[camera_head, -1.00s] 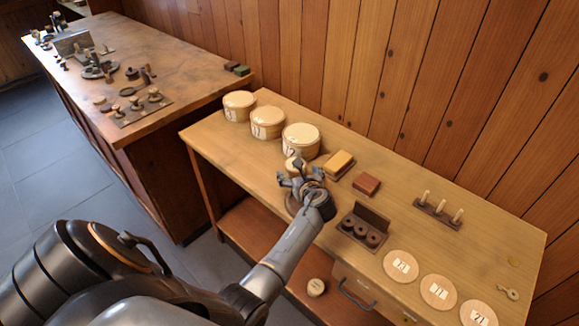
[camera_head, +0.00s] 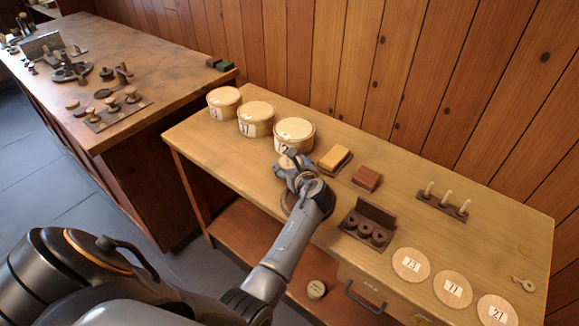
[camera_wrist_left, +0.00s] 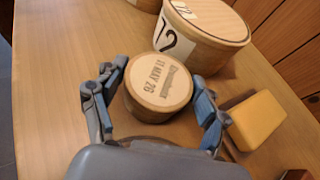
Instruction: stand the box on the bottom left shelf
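A small round wooden box (camera_wrist_left: 158,82) with printed lettering on its pale lid stands on the table beside the large box marked 12. In the head view the small box (camera_head: 288,162) is partly hidden by my left gripper (camera_head: 296,172). In the left wrist view the fingers of my left gripper (camera_wrist_left: 160,92) are spread, one on each side of the small box, and look open around it. Whether a finger touches it is hard to tell. The reddish lower shelf (camera_head: 245,240) shows under the table's left part. My right gripper is not in view.
Large round boxes (camera_head: 256,118) line the back left. A yellow block (camera_head: 335,158), a brown block (camera_head: 367,178), a spool holder (camera_head: 368,225) and a peg rack (camera_head: 443,203) stand to the right. Numbered discs (camera_head: 452,289) lie at front right. A small round item (camera_head: 316,289) is low down near the drawer handle.

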